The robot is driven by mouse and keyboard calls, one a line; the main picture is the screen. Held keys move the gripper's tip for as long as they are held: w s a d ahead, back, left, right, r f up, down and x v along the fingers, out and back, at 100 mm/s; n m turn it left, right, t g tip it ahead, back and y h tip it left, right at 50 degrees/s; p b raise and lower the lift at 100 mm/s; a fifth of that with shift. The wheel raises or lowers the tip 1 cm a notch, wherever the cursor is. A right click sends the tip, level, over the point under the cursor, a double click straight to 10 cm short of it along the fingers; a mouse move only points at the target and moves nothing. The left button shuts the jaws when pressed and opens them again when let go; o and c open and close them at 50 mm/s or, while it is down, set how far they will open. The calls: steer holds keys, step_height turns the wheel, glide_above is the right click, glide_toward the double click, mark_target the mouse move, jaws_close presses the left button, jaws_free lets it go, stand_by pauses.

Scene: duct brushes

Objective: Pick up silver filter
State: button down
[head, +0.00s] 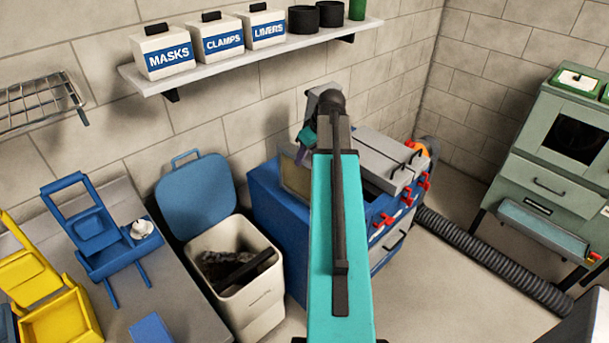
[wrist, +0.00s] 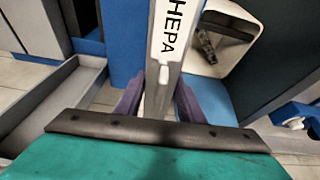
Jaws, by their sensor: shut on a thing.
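The silver filter (wrist: 170,85), a pale metal frame marked HEPA, stands edge-on in the middle of the wrist view. My gripper (wrist: 160,103) has its two purple fingers on either side of this edge and is shut on it. In the head view my teal arm hides much of the gripper (head: 304,150). A tan-faced panel (head: 294,178) shows just below the fingers there, beside the blue cabinet; it appears to be the same filter. The filter's lower end is out of sight.
A blue cabinet (head: 267,205) with red clamps stands beyond my arm. A white bin (head: 262,304) with a raised blue lid holds dark items. A table (head: 185,318) carries blue and yellow frames. A ribbed hose (head: 485,262) crosses the floor at right.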

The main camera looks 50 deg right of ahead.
steer(key=shift+r, duration=0.15)
steer(key=shift+r+b, duration=0.85)
steer(key=shift+r, duration=0.75)
steer(key=s+a+r+b, duration=0.1)
steer(key=s+a+b, duration=0.7)
steer(key=s, duration=0.5)
steer(key=shift+a+r+b, duration=0.2)
steer(key=shift+a+b, duration=0.1)
steer(key=shift+b, duration=0.7)
steer(key=shift+s+r, duration=0.15)
steer(key=shift+r, duration=0.05)
